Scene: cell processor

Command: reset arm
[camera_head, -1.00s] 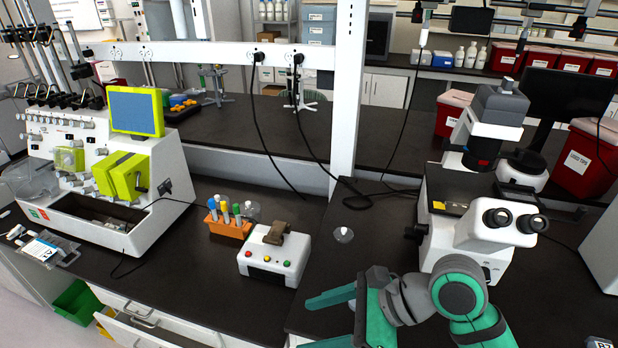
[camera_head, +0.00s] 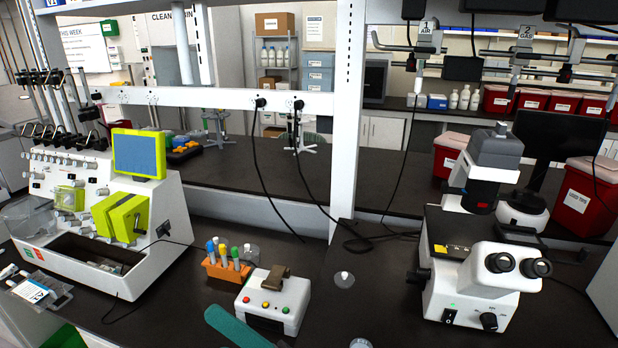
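One teal finger of my gripper (camera_head: 238,328) shows at the bottom edge of the head view, in front of the white button box. The rest of my gripper and my arm are out of the picture, so its opening cannot be judged. Nothing is seen held at the visible finger. The cell processor (camera_head: 100,205), white with lime green parts and a blue screen, stands on the bench at the left.
A white button box (camera_head: 272,303) and an orange tube rack (camera_head: 226,270) stand mid-bench. A white microscope (camera_head: 470,285) is at the right. A white post (camera_head: 347,120) rises behind. Small clear items (camera_head: 344,279) lie on the dark bench, with bare space around them.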

